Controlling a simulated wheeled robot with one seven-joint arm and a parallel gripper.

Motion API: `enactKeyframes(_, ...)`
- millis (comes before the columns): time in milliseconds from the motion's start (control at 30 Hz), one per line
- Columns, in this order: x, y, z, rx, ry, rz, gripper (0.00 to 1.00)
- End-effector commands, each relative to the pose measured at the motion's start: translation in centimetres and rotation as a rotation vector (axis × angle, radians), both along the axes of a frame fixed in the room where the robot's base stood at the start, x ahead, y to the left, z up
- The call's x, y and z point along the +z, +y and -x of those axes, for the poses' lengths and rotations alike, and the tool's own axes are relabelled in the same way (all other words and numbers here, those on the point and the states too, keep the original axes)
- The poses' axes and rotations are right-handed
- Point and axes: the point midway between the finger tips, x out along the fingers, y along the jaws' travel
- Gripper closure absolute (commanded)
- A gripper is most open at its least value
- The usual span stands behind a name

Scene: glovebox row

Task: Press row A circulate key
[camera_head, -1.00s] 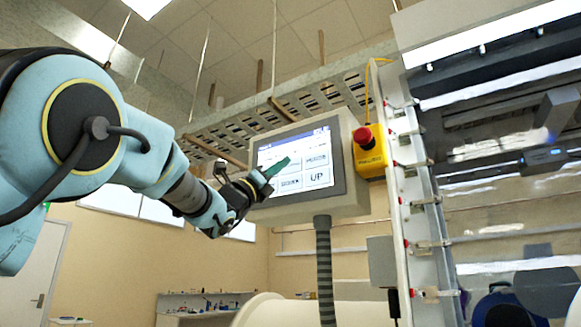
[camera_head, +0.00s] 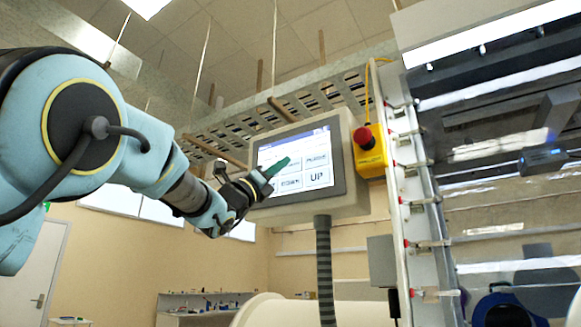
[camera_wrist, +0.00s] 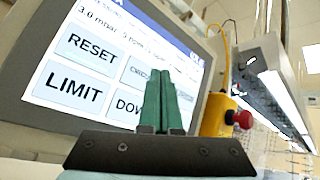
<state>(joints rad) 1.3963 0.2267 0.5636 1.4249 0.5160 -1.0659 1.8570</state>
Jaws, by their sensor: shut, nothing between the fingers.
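A touch panel (camera_head: 297,165) with a lit screen and a grey frame hangs on a ribbed post. In the wrist view its screen (camera_wrist: 113,32) shows keys marked RESET (camera_wrist: 91,50), LIMIT (camera_wrist: 75,90) and DOWN (camera_wrist: 128,107). A key beginning "CIRC" (camera_wrist: 138,75) lies right of RESET, partly hidden behind my fingers. My gripper (camera_head: 279,165) is shut and empty, its green fingers pointing at the screen. The fingers also stand in front of the screen in the wrist view (camera_wrist: 166,88). I cannot tell whether the tips touch the screen.
A yellow box with a red stop button (camera_head: 366,139) sits just right of the panel. Right of it stands the glovebox frame (camera_head: 418,200) with its window. A white cylinder (camera_head: 285,312) lies below the panel. The space left of the panel holds my arm.

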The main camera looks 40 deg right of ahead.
Motion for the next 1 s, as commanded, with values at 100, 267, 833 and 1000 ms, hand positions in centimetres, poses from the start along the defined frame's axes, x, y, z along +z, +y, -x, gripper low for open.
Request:
enactKeyframes(100,0.00,0.00,0.00,0.000,0.000,0.000,1.00)
enactKeyframes(267,0.00,0.00,0.00,0.000,0.000,0.000,1.00)
enactKeyframes(833,-0.16,-0.80,-0.19,-0.001,-0.001,0.000,1.00)
enactKeyframes(1000,0.00,-0.85,-0.22,0.000,0.000,0.000,1.00)
